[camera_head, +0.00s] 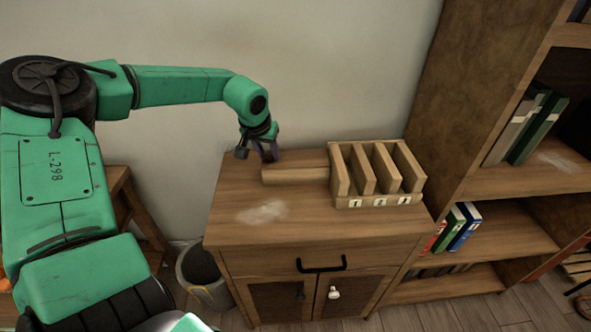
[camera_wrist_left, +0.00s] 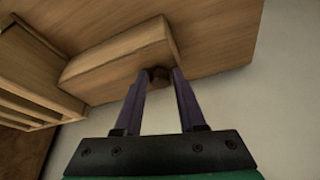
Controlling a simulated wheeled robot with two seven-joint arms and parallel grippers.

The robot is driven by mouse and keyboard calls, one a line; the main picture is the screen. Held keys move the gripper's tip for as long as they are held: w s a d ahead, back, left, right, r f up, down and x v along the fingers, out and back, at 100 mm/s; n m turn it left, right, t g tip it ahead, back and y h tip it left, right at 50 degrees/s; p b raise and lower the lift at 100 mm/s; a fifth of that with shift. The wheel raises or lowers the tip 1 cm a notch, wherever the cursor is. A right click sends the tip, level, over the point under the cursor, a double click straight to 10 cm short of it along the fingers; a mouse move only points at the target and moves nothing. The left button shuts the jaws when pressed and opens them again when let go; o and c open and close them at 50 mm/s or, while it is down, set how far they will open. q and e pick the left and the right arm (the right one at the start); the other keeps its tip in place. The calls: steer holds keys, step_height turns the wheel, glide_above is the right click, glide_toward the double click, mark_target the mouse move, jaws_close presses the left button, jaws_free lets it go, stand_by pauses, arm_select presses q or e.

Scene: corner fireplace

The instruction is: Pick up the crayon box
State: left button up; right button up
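The likely crayon box is a long, plain wooden box (camera_head: 295,173) lying on the cabinet top, left of a slotted wooden rack. It also shows in the left wrist view (camera_wrist_left: 118,58), ahead of the fingers. My left gripper (camera_head: 268,156) is at the left end of this box. In the left wrist view its two purple fingers (camera_wrist_left: 160,78) are spread apart, with their tips close to the box's end. A small dark brown piece shows between the tips; I cannot tell whether it belongs to the box or whether the fingers touch it. My right gripper is not in view.
The slotted rack (camera_head: 378,200) stands right against or near the box. The wooden cabinet (camera_head: 315,225) has free room at its front, with a pale smudge. A wall is close behind. A bookshelf (camera_head: 480,180) rises at right; a bin (camera_head: 203,280) stands on the floor at left.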

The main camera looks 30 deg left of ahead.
arm_select(q)
jaws_close()
stand_by(1.2)
